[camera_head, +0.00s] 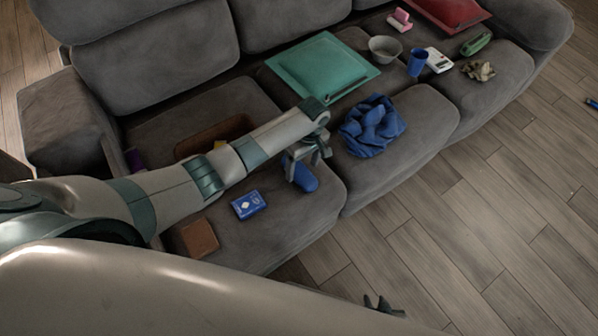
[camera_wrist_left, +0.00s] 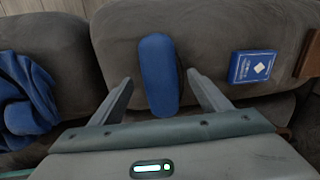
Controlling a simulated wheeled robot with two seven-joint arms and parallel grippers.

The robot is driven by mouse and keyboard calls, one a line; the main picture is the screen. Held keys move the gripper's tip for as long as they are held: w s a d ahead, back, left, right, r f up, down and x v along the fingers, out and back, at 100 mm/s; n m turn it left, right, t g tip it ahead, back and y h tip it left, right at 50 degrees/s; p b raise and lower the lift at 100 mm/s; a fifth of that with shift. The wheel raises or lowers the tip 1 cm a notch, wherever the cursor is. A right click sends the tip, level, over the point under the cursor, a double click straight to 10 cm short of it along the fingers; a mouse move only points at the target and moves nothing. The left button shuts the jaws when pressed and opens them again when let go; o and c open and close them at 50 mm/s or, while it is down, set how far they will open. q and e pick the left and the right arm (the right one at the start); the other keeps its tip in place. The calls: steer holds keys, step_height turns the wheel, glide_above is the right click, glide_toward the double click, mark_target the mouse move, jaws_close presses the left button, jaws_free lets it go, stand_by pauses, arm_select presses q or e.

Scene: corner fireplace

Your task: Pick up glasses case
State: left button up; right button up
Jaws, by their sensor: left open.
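The glasses case (camera_head: 305,180) is a blue, rounded, elongated case lying on the left seat cushion of the grey sofa. In the left wrist view, the glasses case (camera_wrist_left: 158,70) lies lengthwise between the two fingers, with a gap on each side. My left gripper (camera_head: 304,162) is open, above the case, and covers part of it in the head view. It also shows in the left wrist view (camera_wrist_left: 160,80). My right gripper (camera_head: 383,305) shows only as dark fingertips at the bottom of the head view, away from the sofa.
A blue card box (camera_head: 248,204) and a brown wallet-like item (camera_head: 194,238) lie left of the case. A crumpled blue cloth (camera_head: 372,126) lies to its right. A green cushion or board (camera_head: 322,66), bowl (camera_head: 385,49) and blue cup (camera_head: 417,63) are further back.

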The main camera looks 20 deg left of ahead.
arm_select(q)
steer(key=shift+s+a+f, duration=0.1)
steer(key=shift+f, duration=1)
steer(key=c, duration=1.2)
